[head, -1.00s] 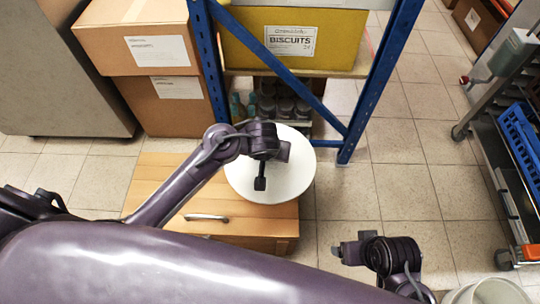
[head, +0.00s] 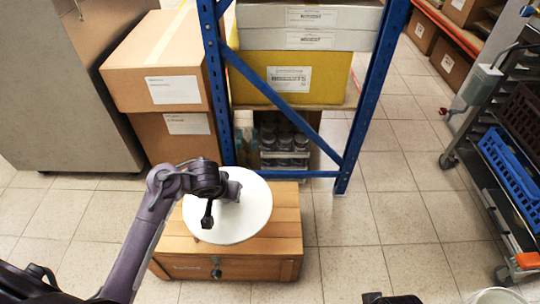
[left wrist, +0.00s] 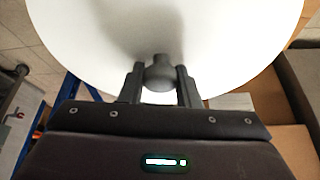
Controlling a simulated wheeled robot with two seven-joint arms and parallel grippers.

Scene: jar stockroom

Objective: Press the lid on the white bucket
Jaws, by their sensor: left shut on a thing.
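The lid is a large round white disc (head: 245,220) with a dark grey knob (left wrist: 159,75) at its middle. My left gripper (head: 231,190) is shut on this knob; in the left wrist view, its two fingers stand on either side of the knob. The lid is over the wooden chest (head: 285,245); I cannot tell whether it touches the top. Only a pale rim at the bottom right edge of the head view, likely the white bucket (head: 497,297), shows. A dark tip of my right gripper (head: 390,298) shows at the bottom edge; its fingers are hidden.
A blue-framed rack (head: 362,115) with boxes and jars stands behind the chest. Cardboard boxes (head: 160,75) and a grey cabinet (head: 75,90) are at the left. A trolley with a blue crate (head: 512,165) stands at the right. Tiled floor between chest and trolley is clear.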

